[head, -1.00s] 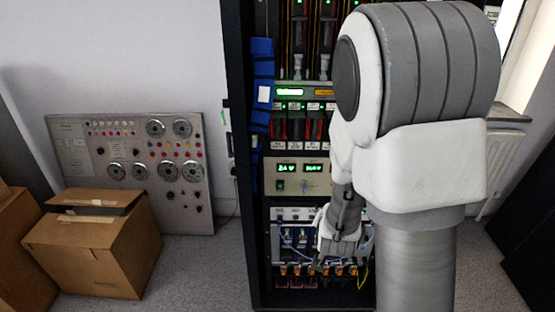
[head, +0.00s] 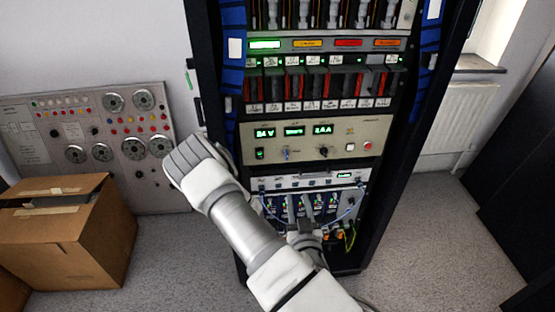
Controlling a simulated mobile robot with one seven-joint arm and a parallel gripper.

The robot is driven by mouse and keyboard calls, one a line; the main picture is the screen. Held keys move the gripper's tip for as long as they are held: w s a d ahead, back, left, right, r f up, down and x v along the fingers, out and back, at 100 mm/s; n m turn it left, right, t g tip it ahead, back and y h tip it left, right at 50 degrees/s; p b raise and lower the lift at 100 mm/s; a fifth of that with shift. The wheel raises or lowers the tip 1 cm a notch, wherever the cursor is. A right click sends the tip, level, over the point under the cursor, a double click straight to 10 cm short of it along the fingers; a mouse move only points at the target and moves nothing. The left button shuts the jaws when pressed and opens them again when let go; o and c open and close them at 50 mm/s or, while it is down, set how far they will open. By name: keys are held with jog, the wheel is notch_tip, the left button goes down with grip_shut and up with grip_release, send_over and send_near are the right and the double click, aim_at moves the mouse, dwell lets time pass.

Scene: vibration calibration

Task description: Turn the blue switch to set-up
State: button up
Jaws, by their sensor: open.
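The blue switch (head: 286,154) is a small toggle on the lower left of the beige panel (head: 372,128) in the rack. It is right of a green switch and below the green displays. Its lettering is too small to read, so its setting cannot be told. My arm reaches up from the bottom and bends left of the rack. My gripper (head: 306,238) seems to show low in front of the rack, below the beige panel, mostly hidden behind my arm. It is open and apart from the blue switch; its fingers are hard to make out.
A black knob (head: 323,151) and a red button (head: 367,145) share the panel. Below are a white unit (head: 318,180) and looped cables (head: 350,236). A grey instrument board (head: 60,118) and an open cardboard box (head: 70,240) stand left. The floor right of the rack is clear.

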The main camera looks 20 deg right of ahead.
send_near(287, 157)
jog(key=x, duration=0.8)
jog(key=shift+w+d, duration=0.15)
jog(key=shift+w, duration=0.15)
jog(key=shift+c, duration=0.2)
grip_shut()
